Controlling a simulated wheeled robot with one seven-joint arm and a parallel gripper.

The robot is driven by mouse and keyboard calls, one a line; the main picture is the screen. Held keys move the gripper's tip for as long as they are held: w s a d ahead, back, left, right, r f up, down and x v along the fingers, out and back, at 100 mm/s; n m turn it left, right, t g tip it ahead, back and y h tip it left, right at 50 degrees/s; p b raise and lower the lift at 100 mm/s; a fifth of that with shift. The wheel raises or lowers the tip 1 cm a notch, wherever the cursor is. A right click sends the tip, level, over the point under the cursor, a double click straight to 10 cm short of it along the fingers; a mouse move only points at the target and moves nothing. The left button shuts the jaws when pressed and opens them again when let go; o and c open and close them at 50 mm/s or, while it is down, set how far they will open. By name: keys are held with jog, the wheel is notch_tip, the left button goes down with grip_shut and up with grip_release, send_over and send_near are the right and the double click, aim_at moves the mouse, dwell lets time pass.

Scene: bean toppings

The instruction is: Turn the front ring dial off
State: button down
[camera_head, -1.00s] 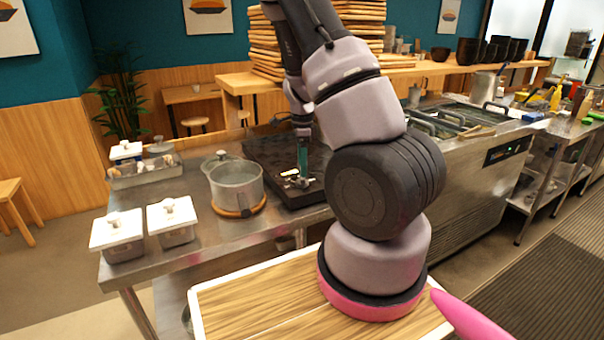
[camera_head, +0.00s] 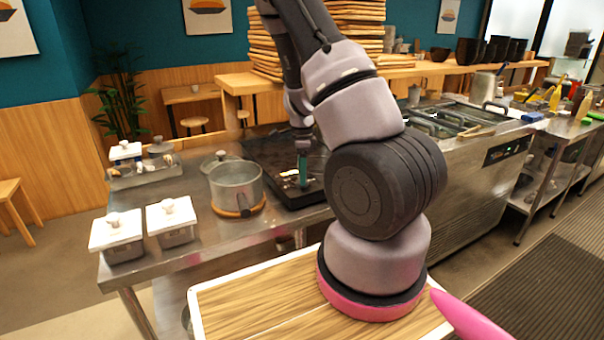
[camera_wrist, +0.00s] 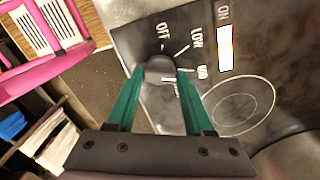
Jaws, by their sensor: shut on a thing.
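The front ring dial (camera_wrist: 159,66) is a dark round knob near the edge of the black cooktop (camera_wrist: 205,52) in the wrist view. Labels OFF and LOW and another mark are printed around it. My gripper (camera_wrist: 160,75) has two green fingers, one on each side of the dial, and it is shut on it. The fingers and their shadow hide part of the knob, so its exact setting is unclear. In the head view my gripper (camera_head: 303,180) reaches down to the front of the cooktop (camera_head: 262,152), and the dial cannot be made out.
A grey pot (camera_head: 236,185) stands left of the cooktop on the steel counter (camera_head: 215,232). Two white-lidded containers (camera_head: 117,230) (camera_head: 171,216) are at the counter's front left. A tray of jars (camera_head: 146,174) sits behind them. A ring burner (camera_wrist: 240,105) lies beside the dial.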

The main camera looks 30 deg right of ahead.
jog(key=n, duration=0.4)
jog(key=shift+n, duration=0.4)
jog(key=n, duration=0.4)
jog(key=shift+n, duration=0.3)
jog(key=n, duration=0.4)
jog(key=shift+n, duration=2.2)
jog(key=shift+c, duration=1.4)
grip_release()
